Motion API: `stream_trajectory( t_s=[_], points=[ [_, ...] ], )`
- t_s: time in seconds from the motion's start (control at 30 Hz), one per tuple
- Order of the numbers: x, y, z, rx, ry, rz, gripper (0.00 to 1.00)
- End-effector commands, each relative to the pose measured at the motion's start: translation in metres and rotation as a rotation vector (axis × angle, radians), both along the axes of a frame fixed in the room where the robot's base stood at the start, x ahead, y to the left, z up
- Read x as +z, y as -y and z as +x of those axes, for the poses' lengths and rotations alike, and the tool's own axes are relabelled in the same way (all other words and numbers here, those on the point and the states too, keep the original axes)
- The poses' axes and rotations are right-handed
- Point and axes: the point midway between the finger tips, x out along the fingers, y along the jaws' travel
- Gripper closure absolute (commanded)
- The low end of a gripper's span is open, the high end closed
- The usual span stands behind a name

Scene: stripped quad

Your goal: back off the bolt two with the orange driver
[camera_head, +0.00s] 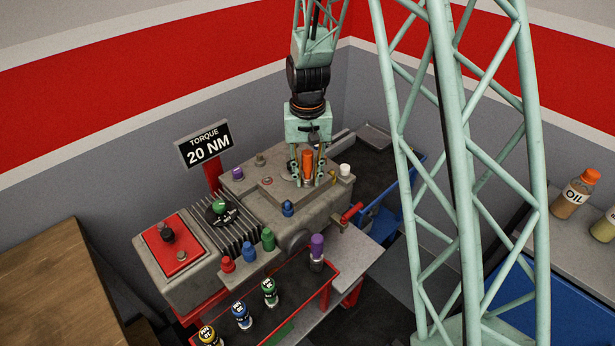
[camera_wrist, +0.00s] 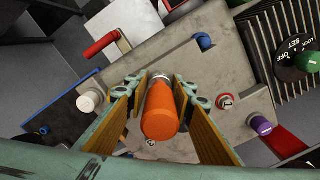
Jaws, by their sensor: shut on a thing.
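The orange driver (camera_head: 308,160) stands upright between the fingers of my gripper (camera_head: 307,180), above the raised plate on the grey machine block (camera_head: 262,197). In the wrist view the driver (camera_wrist: 160,115) sits between the two finger pads, and my gripper (camera_wrist: 160,105) is shut on it. Its lower end points at the plate; whether it touches a bolt is hidden. A small red-ringed fitting (camera_wrist: 226,101) lies to the right of the driver, and a numbered mark (camera_wrist: 151,143) shows just below it. I cannot read which one is bolt two.
A white cap (camera_head: 344,170), a blue cap (camera_head: 287,208) and a purple cap (camera_head: 238,173) stand around the plate. A red handle (camera_head: 352,212) juts from the block's right side. A sign (camera_head: 205,147) reads 20 NM.

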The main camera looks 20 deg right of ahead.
Motion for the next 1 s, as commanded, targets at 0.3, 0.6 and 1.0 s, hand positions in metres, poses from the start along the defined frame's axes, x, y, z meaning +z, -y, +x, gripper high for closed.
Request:
stream_trajectory(
  t_s=[0.3,0.6,1.0],
  points=[
    [-0.0003,0.0000,0.0002,0.107,0.000,0.000,0.90],
    [0.0001,0.0001,0.0002,0.198,0.000,0.000,0.90],
    [0.0000,0.0001,0.0002,0.222,0.000,0.000,0.90]
  ],
)
